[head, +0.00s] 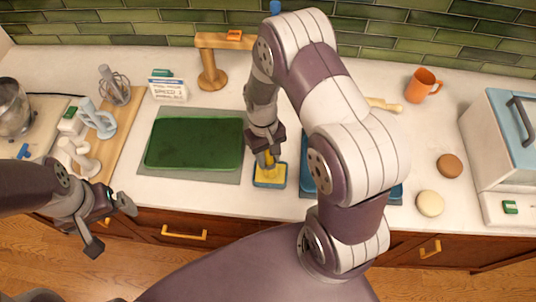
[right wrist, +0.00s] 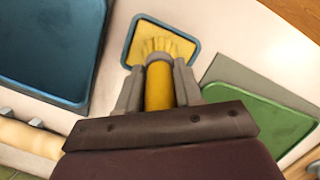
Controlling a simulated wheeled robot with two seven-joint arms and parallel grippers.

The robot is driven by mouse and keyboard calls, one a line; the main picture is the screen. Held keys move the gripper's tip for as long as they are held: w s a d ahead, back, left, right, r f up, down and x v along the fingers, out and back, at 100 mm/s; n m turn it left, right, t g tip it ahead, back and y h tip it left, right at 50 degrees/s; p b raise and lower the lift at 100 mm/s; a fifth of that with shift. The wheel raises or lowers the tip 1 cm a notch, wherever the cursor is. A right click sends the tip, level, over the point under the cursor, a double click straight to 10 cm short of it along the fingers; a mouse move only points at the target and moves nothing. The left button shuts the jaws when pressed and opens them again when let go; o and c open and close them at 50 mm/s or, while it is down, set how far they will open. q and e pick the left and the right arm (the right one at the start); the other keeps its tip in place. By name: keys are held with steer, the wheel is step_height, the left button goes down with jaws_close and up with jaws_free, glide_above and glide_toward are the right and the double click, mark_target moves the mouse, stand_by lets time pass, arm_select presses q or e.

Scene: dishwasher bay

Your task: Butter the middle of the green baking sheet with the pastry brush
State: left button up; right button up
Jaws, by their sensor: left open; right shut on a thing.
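The green baking sheet (head: 195,142) lies flat on a grey mat (head: 150,175), left of centre on the counter. The pastry brush (head: 268,160) has a yellow handle and pale yellow bristles, clearest in the right wrist view (right wrist: 159,82). My right gripper (head: 264,150) is shut on its handle. The brush points down at a small blue-rimmed dish (head: 270,184) of yellow butter, right of the sheet. Its bristles overlap the butter in the right wrist view (right wrist: 160,47); I cannot tell how deep they reach. My left gripper (head: 112,225) is open and empty at the counter's front edge.
A blue tray (head: 308,178) lies right of the dish, mostly behind my right arm. A wooden stand (head: 208,65) and small white sign (head: 168,90) stand behind the sheet. Utensils (head: 100,118) stand on a board at left. An orange mug (head: 422,84) and toaster oven (head: 505,130) are at right.

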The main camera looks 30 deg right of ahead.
steer(key=p+v, duration=0.2)
steer(key=s+p+v, duration=0.1)
steer(key=p+v, duration=0.3)
steer(key=v, duration=0.1)
steer(key=shift+s+r, duration=0.15)
steer(key=shift+s, duration=0.1)
steer(key=shift+s, duration=0.1)
stand_by(0.4)
